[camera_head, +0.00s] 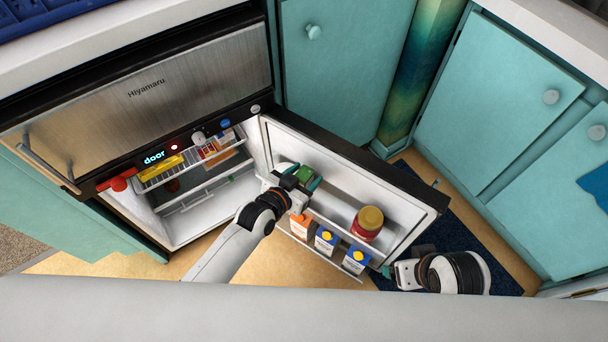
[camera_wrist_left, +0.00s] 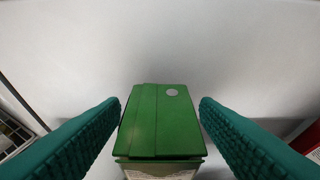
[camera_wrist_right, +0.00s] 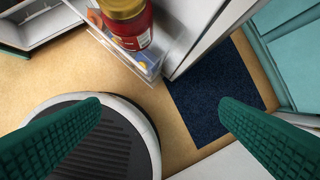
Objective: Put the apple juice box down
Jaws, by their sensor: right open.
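The green apple juice box (camera_wrist_left: 160,120) is between the two teal fingers of my left gripper (camera_wrist_left: 160,102) in the left wrist view, its top facing the camera. A gap shows on each side of the box, so the fingers are apart from it. In the head view my left gripper (camera_head: 302,177) is at the inner side of the open fridge door (camera_head: 335,192), and mostly hides the box. What the box's bottom rests on is hidden. My right gripper (camera_wrist_right: 160,102) is open and empty, beyond the door's lower right end in the head view.
The fridge (camera_head: 205,205) stands open at left. A dark blue mat (camera_head: 455,235) lies right of the door.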

